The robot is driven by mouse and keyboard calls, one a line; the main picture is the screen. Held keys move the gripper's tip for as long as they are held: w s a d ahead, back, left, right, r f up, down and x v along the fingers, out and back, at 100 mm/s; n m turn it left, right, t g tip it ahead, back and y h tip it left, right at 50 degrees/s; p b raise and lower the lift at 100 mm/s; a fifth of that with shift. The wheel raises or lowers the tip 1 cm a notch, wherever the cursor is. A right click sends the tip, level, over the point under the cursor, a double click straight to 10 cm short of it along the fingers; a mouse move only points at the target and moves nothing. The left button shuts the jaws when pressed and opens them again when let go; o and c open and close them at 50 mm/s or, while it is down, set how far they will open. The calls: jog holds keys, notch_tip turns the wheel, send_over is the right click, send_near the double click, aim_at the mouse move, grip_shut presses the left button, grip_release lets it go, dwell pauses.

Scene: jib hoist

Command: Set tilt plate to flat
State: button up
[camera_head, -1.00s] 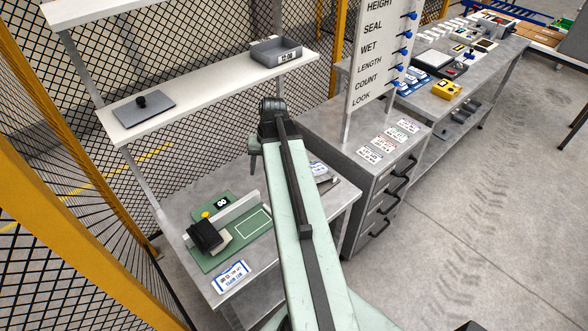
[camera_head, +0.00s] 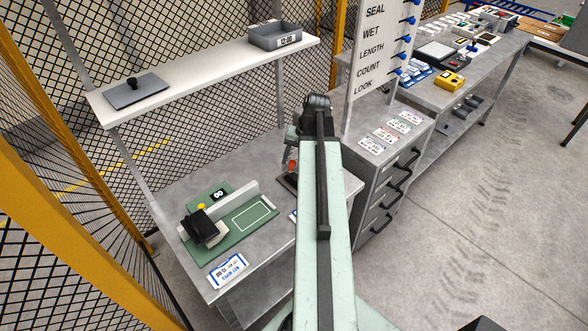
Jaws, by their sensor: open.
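I cannot clearly make out the tilt plate. A dark, flat piece with a small red part (camera_head: 291,180) lies on the grey bench, half hidden behind my arm, and I cannot tell if it is the plate or how it is tilted. My arm rises through the middle of the view. A small part of my gripper (camera_head: 285,158) shows just left of the arm's top joint, above the bench. It looks empty and open, but most of it is hidden behind the arm.
A green board (camera_head: 235,222) with a fence and black block is on the bench, behind a label card (camera_head: 227,270). The shelf (camera_head: 200,80) holds a knobbed grey plate (camera_head: 138,94) and a grey bin (camera_head: 277,37). A drawer cabinet (camera_head: 385,195) and sign board (camera_head: 375,60) stand right.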

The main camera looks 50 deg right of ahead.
jog(key=shift+w+a+f, duration=0.1)
jog(key=shift+f, duration=0.45)
jog(key=shift+r, duration=0.15)
grip_shut()
dwell(0.9)
